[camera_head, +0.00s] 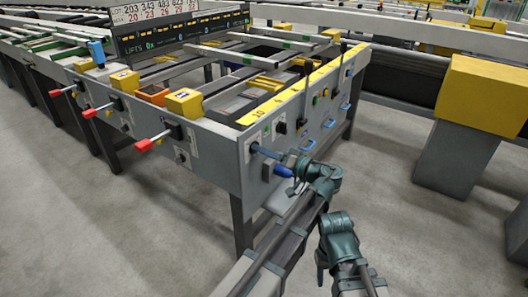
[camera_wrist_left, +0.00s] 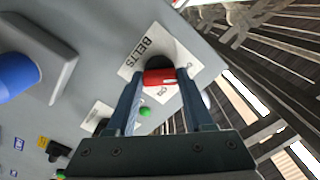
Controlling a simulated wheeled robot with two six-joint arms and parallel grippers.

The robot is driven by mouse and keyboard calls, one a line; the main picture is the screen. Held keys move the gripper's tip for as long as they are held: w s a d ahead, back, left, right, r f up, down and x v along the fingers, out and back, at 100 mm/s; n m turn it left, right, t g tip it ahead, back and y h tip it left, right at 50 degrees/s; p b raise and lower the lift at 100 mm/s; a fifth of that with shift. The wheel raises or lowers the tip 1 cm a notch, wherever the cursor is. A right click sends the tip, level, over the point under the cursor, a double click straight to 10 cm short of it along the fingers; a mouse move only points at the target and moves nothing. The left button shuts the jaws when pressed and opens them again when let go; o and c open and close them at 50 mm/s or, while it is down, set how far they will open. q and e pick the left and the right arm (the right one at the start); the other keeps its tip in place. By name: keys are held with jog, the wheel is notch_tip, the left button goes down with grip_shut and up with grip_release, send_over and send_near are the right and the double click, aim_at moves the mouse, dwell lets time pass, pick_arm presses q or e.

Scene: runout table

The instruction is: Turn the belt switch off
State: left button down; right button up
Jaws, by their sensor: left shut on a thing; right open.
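The belt switch (camera_wrist_left: 160,78) is a red handle on a dark round base. It sits on a white plate marked BELTS in the left wrist view. My left gripper (camera_wrist_left: 159,74) has a finger on each side of the red handle and is shut on it. In the head view my left gripper (camera_head: 259,150) reaches the near end panel of the table (camera_head: 228,165), and the switch is hidden there. My right gripper (camera_head: 320,282) hangs low beside its arm, away from the panel, and is open. The lettering beside the switch is partly covered.
A blue handle (camera_wrist_left: 14,76) on a grey mount is near the switch; it also shows in the head view (camera_head: 283,170). Red-tipped levers (camera_head: 152,142) stick out from the left side. A yellow-topped block (camera_head: 484,92) stands at right. The floor between is clear.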

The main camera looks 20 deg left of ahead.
dwell(0.4)
pick_arm(q)
jog(key=shift+c, duration=1.4)
grip_release()
